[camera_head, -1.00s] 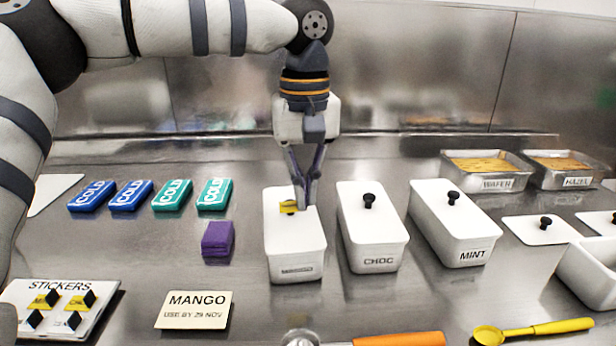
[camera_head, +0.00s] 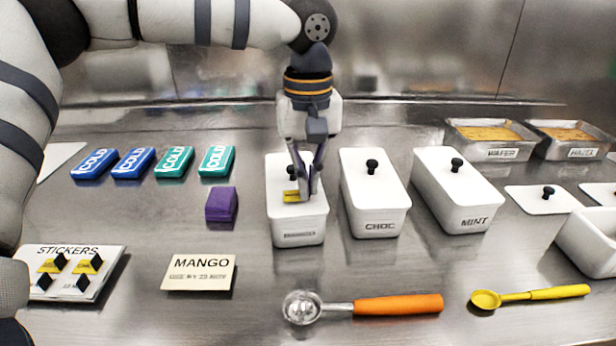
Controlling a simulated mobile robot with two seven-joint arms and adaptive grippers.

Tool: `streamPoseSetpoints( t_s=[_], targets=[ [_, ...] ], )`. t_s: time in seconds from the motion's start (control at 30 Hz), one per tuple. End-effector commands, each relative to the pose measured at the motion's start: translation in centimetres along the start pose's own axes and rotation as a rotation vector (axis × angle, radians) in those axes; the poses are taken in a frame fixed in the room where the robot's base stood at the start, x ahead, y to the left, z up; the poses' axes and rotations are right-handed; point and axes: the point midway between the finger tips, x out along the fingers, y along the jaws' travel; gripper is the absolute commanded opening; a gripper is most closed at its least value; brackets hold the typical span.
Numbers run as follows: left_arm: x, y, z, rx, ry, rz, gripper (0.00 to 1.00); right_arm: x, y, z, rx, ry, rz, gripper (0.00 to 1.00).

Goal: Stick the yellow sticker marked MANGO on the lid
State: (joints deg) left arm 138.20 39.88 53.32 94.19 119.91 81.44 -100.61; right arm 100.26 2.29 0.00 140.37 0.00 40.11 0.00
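My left gripper (camera_head: 307,197) points down over the leftmost white tub (camera_head: 299,233), its fingertips nearly together. The yellow sticker (camera_head: 291,196) is at the fingertips, sticking out to their left, so the gripper appears shut on it. It is over the front part of that tub's white lid (camera_head: 276,174), in front of the black knob (camera_head: 291,170). I cannot tell whether it touches the lid. Its print is too small to read. My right gripper is not in view.
Tubs marked CHOC (camera_head: 380,227) and MINT (camera_head: 474,222) stand to the right. A purple block (camera_head: 221,204) lies left. In front are a MANGO card (camera_head: 199,273), a sticker board (camera_head: 68,251), an orange-handled scoop (camera_head: 398,305) and a yellow spoon (camera_head: 545,293).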

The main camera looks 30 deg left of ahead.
Motion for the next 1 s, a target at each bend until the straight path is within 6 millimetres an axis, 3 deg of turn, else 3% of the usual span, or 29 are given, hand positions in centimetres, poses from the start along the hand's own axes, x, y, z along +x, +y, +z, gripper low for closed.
streamPoseSetpoints(
  t_s=[0.97, 1.0],
  targets=[
    [0.73, 0.0, 0.0, 0.0, 0.0, -0.001, 0.0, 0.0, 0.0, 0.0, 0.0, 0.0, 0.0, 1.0],
    [0.74, 0.0, 0.0, 0.0, 0.0, -0.001, 0.04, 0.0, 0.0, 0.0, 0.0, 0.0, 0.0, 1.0]
  ],
)
